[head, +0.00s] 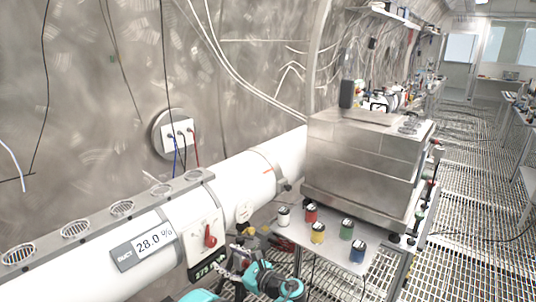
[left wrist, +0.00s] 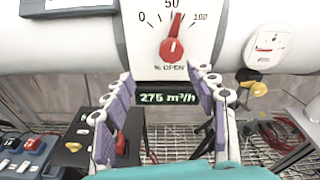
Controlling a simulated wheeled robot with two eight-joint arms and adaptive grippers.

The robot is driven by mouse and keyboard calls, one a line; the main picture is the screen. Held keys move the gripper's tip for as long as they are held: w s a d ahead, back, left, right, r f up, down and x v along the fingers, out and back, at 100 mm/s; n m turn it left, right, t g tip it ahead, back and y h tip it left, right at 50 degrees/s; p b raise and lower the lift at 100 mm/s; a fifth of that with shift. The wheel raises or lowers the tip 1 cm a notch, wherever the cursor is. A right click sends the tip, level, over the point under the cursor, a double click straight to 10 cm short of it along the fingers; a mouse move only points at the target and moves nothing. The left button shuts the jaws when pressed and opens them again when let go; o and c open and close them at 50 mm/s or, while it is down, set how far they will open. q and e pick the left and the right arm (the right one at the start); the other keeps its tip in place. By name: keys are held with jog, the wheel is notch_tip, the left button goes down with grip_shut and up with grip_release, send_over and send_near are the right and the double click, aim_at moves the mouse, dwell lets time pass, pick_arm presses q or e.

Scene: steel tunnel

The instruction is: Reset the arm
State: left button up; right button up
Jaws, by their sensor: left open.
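My left gripper (head: 236,262) is in front of the white duct's dial panel (head: 203,222); its teal arm comes in at the bottom. In the left wrist view the gripper (left wrist: 161,80) is open, its two purple-padded fingers apart with nothing between them. The red knob (left wrist: 172,50) stands beyond the fingertips, pointing up near the 50 mark of the "% OPEN" scale; it also shows in the head view (head: 210,236). A green display (left wrist: 167,98) under the dial reads 275 m³/h. Whether the fingertips touch the panel, I cannot tell. My right gripper is not in view.
The white duct (head: 265,182) runs along the wall, with a sign (head: 143,246) reading 28.0 %. Open grated floor (head: 462,225) lies further right.

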pick_arm(q)
jog(key=s+a+r+n+g+h, duration=0.3)
jog(key=s+a+n+h, duration=0.3)
jog(key=s+a+n, duration=0.4)
jog(key=s+d+f+n+h, duration=0.1)
jog(key=s+d+n+h, duration=0.2)
jog(key=s+n, duration=0.3)
jog(key=s+d+f+n+h, duration=0.1)
jog(key=s+d+n+h, duration=0.2)
jog(key=s+n, duration=0.4)
jog(key=shift+s+f+h, duration=0.3)
jog(key=shift+s+h, duration=0.2)
jog(key=shift+s, duration=2.55)
